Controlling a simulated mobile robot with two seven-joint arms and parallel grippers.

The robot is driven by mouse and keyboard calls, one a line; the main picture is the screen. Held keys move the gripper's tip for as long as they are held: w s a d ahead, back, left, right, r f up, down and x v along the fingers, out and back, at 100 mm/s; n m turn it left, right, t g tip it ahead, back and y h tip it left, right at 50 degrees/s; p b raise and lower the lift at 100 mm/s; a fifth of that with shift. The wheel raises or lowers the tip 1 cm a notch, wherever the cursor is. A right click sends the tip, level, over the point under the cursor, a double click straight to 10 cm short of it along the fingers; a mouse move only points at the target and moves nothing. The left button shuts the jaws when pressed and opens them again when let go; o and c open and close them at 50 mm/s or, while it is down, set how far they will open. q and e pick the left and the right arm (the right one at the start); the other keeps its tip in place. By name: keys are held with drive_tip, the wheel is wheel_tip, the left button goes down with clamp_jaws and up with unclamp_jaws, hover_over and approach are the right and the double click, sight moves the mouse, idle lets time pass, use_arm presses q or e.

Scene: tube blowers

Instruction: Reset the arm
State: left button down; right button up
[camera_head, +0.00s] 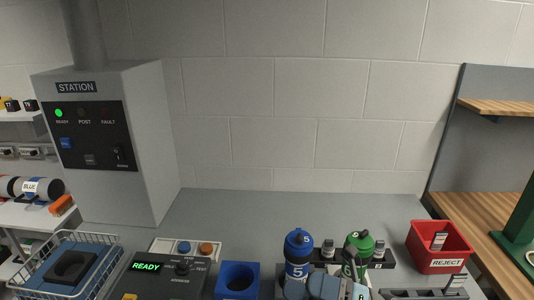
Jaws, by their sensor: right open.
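My right gripper (325,286) shows at the bottom edge, right of centre, as blue-grey parts seen from above. It is open and nothing shows between its fingers. It is in front of a blue-capped canister (298,244) marked 5 and a green-capped canister (362,242) marked 6, partly covering their lower parts. Whether it touches either one cannot be told. Both canisters stand upright by a dark rack (384,258). My left gripper is not in view.
A station cabinet (155,130) with a lit green lamp stands left. A READY console (150,281), blue socket (238,270) and wire basket (103,238) line the front left. A red REJECT bin (438,251) is at right. The back of the grey counter (280,208) is clear.

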drive_tip(key=d+f+m+t+h+p, duration=0.1)
drive_tip(key=d+f+m+t+h, duration=0.55)
drive_tip(key=m, duration=0.75)
drive_tip(key=d+f+m+t+h, duration=0.3)
drive_tip(key=f+m+t+h, duration=0.6)
drive_tip(key=m, duration=0.5)
drive_tip(key=s+d+f+m+g+h, duration=0.1)
drive_tip(key=s+f+m+g+h, duration=0.1)
drive_tip(key=f, duration=0.5)
drive_tip(key=s+d+f+m+g+h, duration=0.2)
drive_tip(key=s+f+m+g, duration=0.3)
drive_tip(key=s+f+m, duration=0.2)
drive_tip(key=shift+s+d+f+p, duration=0.35)
drive_tip(key=shift+s+f, duration=0.35)
drive_tip(key=shift+s, duration=0.55)
